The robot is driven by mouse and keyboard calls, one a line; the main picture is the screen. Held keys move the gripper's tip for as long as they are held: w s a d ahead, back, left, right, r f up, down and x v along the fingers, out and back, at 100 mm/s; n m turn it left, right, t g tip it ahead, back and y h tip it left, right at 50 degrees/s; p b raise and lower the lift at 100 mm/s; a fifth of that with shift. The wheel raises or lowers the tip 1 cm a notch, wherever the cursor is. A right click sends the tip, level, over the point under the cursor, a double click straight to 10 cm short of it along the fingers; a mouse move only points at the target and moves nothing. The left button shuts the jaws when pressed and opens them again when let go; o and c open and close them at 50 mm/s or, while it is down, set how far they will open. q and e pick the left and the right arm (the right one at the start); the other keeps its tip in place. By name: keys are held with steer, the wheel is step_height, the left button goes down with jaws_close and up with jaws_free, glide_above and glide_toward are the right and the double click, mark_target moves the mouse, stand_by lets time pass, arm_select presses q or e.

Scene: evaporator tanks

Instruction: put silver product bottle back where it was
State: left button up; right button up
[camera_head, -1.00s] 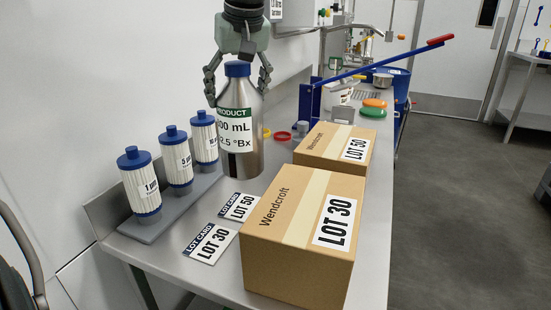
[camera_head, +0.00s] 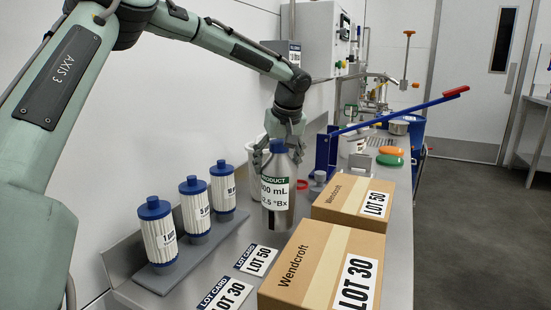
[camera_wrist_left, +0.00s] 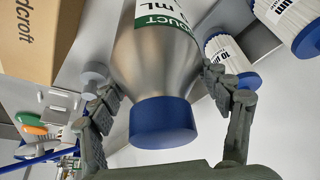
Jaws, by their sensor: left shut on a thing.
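The silver product bottle (camera_head: 277,190) has a blue cap and a green-and-white label. In the head view it is upright on or just above the steel bench, behind the lot cards; I cannot tell whether its base touches. My left gripper (camera_head: 278,150) comes down from above and is shut on the bottle's upper part, around the cap and shoulder. In the left wrist view the bottle (camera_wrist_left: 155,65) lies between the fingers of my left gripper (camera_wrist_left: 163,95), cap toward the palm. My right gripper is not in view.
Several white filter cartridges (camera_head: 195,208) stand on a grey rack at left. Two cartons, LOT 50 (camera_head: 350,203) and LOT 30 (camera_head: 318,275), stand at right. Lot cards (camera_head: 257,260) lie in front. A red ring (camera_head: 303,184) and blue-framed lever device (camera_head: 327,152) are behind.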

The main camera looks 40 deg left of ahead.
arm_select(q)
steer(key=shift+f, duration=1.4)
steer(key=o, duration=1.4)
steer(key=shift+f, duration=0.25)
steer(key=o, duration=0.5)
steer(key=shift+c, duration=0.2)
steer(key=shift+r, duration=0.15)
